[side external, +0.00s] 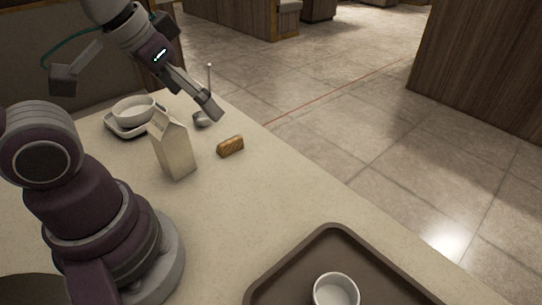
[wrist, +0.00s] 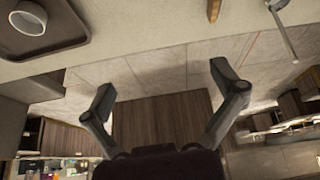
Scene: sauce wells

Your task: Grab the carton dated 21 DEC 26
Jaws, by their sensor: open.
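One pale gabled carton (side external: 174,152) stands upright on the table in the side view. No date can be read on it at this size. The wrist view shows no carton. My gripper (side external: 213,108) is above the table's far edge, to the right of the carton and apart from it. In the wrist view my gripper (wrist: 162,80) has its fingers spread wide, with nothing between them.
A white bowl (side external: 134,108) on a square dish (side external: 113,126) is behind the carton. A ladle (side external: 203,119) and a small brown block (side external: 230,146) lie to its right. A dark tray (side external: 275,276) holding a white cup (side external: 336,292) is at front right. Bare tabletop (side external: 270,200) lies between.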

